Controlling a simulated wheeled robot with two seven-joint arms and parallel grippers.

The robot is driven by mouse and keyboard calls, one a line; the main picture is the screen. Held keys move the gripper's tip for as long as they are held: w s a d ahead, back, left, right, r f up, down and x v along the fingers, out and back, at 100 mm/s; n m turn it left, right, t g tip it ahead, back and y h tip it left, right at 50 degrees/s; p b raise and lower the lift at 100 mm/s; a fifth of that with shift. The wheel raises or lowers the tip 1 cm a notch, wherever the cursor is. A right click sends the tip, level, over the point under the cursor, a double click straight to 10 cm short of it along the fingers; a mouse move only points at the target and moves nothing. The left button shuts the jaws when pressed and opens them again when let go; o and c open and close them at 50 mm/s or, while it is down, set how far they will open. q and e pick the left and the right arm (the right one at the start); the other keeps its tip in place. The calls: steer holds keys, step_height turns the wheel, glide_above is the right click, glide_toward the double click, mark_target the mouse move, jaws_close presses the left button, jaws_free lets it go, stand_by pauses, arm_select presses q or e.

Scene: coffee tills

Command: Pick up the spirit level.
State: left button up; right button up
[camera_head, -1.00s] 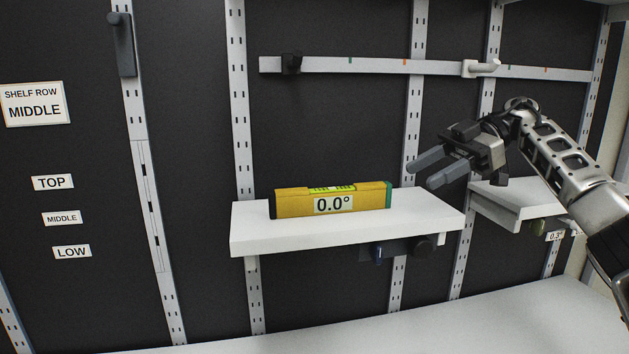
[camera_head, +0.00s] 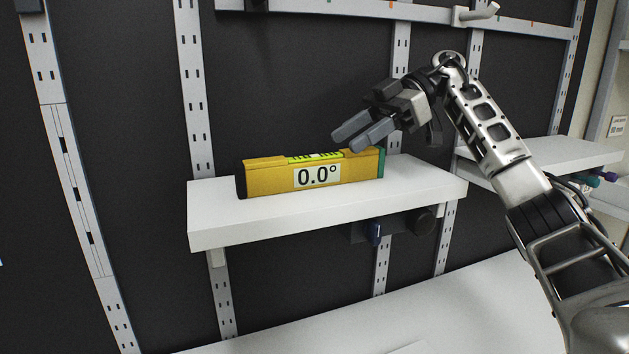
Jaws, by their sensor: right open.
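The yellow spirit level (camera_head: 270,178) stands on the white shelf (camera_head: 225,222) in the middle of the head view. It has dark and green end caps, a green vial on top and a label reading 0.0°. My right gripper (camera_head: 350,141) is open and empty, with its two grey fingers pointing left at the upper right end of the level. One fingertip overlaps the level's top edge in the picture; I cannot tell whether they touch. My left gripper is not in view.
A second white shelf (camera_head: 560,153) lies to the right. A rail with hooks (camera_head: 415,14) runs above. A white surface (camera_head: 400,310) spreads below.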

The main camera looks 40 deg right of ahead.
mark_target(321, 153)
steer(key=shift+r+x, duration=0.2)
steer(key=shift+x, duration=2.8)
steer(key=shift+w+a, duration=0.1)
jaws_close()
